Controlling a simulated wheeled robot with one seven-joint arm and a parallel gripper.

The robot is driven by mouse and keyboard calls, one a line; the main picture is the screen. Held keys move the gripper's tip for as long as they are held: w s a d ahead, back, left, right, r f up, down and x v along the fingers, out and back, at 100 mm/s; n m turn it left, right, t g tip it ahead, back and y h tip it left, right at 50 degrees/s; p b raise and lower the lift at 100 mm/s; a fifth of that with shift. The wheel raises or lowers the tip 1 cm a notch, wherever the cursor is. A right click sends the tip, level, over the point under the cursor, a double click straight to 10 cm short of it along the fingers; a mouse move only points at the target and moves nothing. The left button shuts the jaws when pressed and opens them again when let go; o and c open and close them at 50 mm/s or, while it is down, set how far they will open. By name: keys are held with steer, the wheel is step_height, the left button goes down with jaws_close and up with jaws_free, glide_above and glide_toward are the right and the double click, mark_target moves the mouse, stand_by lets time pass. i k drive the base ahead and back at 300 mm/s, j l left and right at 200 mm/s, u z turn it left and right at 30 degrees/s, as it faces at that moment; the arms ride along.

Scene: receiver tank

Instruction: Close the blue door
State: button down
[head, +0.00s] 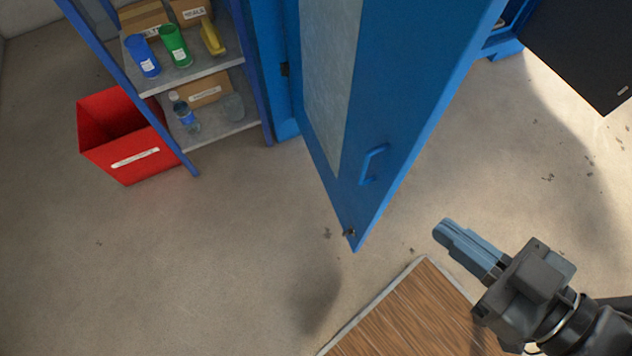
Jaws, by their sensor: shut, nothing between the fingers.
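The blue door (389,115) stands open, swung out from a blue frame (284,110) at the upper middle of the head view. It has a pale panel (329,80) and a blue handle (373,165) near its lower free edge. My gripper (444,231) is at the lower right, to the right of the door's bottom corner. Its blue-grey fingers are shut with nothing between them, and they point up and left towards the door. A gap shows between the fingers and the door in this view. The top of the door is out of view.
A shelf rack (185,76) with cups, boxes and a bottle stands left of the door. A red bin (118,136) is beside it. A wood-topped surface (405,318) is at the bottom, below my gripper. A dark panel (590,50) is at upper right. Floor at lower left is clear.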

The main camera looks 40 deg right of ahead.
mark_target(371, 81)
steer(key=j, duration=1.1)
steer(key=i+j, duration=0.35)
steer(key=i, duration=0.15)
